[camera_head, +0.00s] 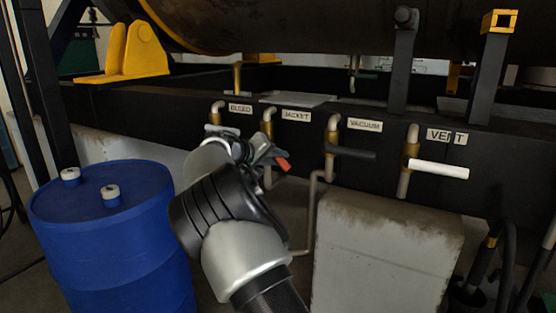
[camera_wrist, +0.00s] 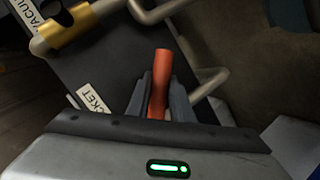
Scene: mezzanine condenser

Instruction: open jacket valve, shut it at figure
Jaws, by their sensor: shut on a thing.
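The jacket valve's red-orange handle (camera_wrist: 159,86) stands between the fingers of my gripper (camera_wrist: 161,98) in the wrist view, and the gripper is shut on it. In the head view my gripper (camera_head: 262,155) is below the JACKET label (camera_head: 296,115), and the handle's red end (camera_head: 283,164) shows just past the fingers. The jacket pipe's brass fitting (camera_head: 267,128) rises behind my wrist. The valve body is mostly hidden, so I cannot tell how far it is turned. The JACKET label also shows partly in the wrist view (camera_wrist: 93,101). No readable gauge shows.
The bleed valve pipe (camera_head: 217,112) is close on the left. The vacuum valve's dark handle (camera_head: 350,153) and vent valve's white handle (camera_head: 438,169) are on the right. A blue drum (camera_head: 110,240) stands left of my arm, and a concrete block (camera_head: 385,260) stands right.

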